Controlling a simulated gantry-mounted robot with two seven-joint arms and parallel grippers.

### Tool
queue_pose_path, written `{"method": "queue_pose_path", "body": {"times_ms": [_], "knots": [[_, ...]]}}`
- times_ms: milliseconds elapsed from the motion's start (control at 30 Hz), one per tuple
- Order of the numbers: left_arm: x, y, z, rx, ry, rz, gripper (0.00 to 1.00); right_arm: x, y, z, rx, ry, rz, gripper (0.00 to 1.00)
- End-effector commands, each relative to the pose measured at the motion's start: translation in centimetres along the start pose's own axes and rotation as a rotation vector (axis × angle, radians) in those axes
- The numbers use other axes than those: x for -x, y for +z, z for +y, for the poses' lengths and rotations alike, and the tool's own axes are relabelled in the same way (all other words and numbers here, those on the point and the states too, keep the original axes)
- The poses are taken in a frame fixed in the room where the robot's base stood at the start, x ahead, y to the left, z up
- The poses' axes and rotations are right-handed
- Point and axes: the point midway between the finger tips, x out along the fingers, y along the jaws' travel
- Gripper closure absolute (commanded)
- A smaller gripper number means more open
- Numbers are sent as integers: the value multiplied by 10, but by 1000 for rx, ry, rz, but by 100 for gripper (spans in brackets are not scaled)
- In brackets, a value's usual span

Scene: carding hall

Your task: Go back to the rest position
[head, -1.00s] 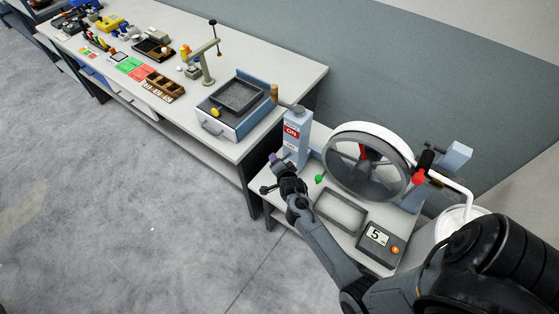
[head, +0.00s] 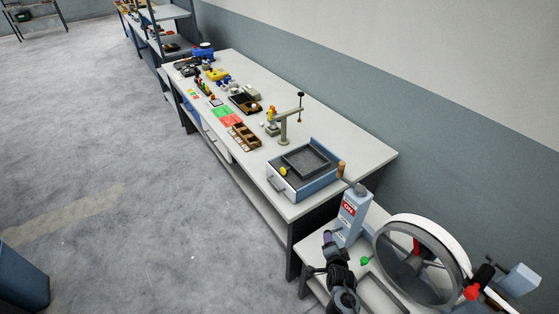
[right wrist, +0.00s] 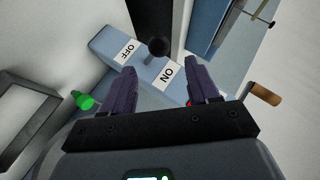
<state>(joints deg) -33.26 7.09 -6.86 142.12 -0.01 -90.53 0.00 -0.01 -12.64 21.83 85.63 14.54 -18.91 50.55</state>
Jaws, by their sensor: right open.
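My right gripper (right wrist: 160,85) is open in the right wrist view, its two dark purple fingers apart. Between and beyond them is the blue-grey switch box (right wrist: 145,65) with OFF and ON labels and a black ball-ended lever. No object is held between the fingers. In the head view my right gripper (head: 328,248) hangs low, just left of the switch box (head: 352,212), over the front edge of the small bench. I cannot tell from these views whether it touches the box. My left gripper is not in view.
The small bench carries a large wheel (head: 420,260) and a green knob (head: 365,261). The long table (head: 345,130) behind holds a blue box with a dark tray (head: 305,160), a lever stand and several small items. Open floor lies left; a blue bin (head: 22,280) stands lower left.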

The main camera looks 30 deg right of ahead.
Motion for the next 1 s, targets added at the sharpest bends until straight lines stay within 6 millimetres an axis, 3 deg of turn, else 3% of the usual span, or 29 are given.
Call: {"method": "queue_pose_path", "body": {"times_ms": [133, 267, 367, 467, 567, 733, 900, 1000], "knots": [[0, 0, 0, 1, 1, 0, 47, 4, -1, 24, 20, 29, -2, 40], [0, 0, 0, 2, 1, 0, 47, 15, -7, 63, 91, 61, -9, 40], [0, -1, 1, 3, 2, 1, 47, 37, -17, 66, 181, 24, -22, 40], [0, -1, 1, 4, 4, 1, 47, 73, -10, 56, 327, 1, -114, 40], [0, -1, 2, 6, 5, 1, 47, 121, 13, 43, 536, -1, -260, 40], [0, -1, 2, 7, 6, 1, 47, 220, 52, 25, 944, -19, -531, 40], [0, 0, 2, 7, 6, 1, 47, 289, 60, 9, 1263, -54, -711, 40], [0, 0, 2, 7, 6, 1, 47, 316, 55, 8, 1424, -54, -798, 40]]}}
